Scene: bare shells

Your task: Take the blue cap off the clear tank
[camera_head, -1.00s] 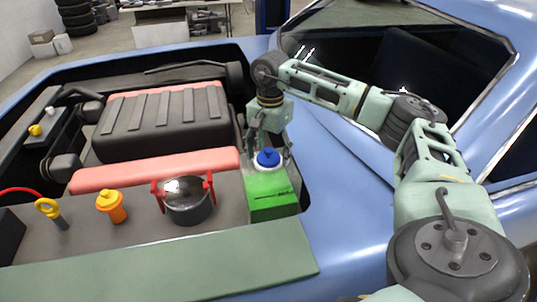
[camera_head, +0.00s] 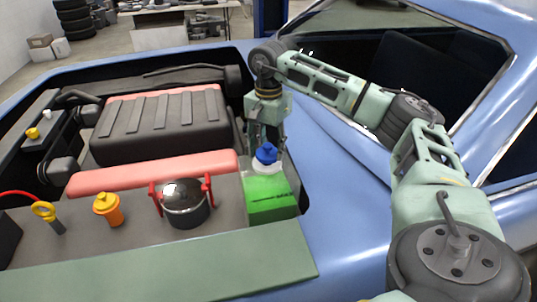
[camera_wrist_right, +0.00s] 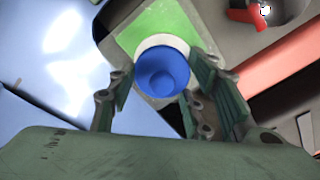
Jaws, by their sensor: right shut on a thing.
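The clear tank (camera_head: 270,202), with green liquid inside, stands at the right front corner of the engine bay; its green part also shows in the wrist view (camera_wrist_right: 132,38). The blue cap (camera_head: 266,152) is at the top of the tank, over its white neck (camera_head: 266,167). In the wrist view the cap (camera_wrist_right: 162,72) sits between my fingers with a white ring around it. My right gripper (camera_head: 266,138) comes down from above and is shut on the cap. Whether the cap is clear of the neck cannot be told. My left gripper is not in view.
A dark pot-like cap with red handles (camera_head: 185,203) stands left of the tank. An orange-yellow cap (camera_head: 107,209) and a yellow ring handle (camera_head: 44,210) are farther left. The red bar (camera_head: 150,175) and black engine cover (camera_head: 160,125) lie behind. Blue bodywork (camera_head: 345,200) is at right.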

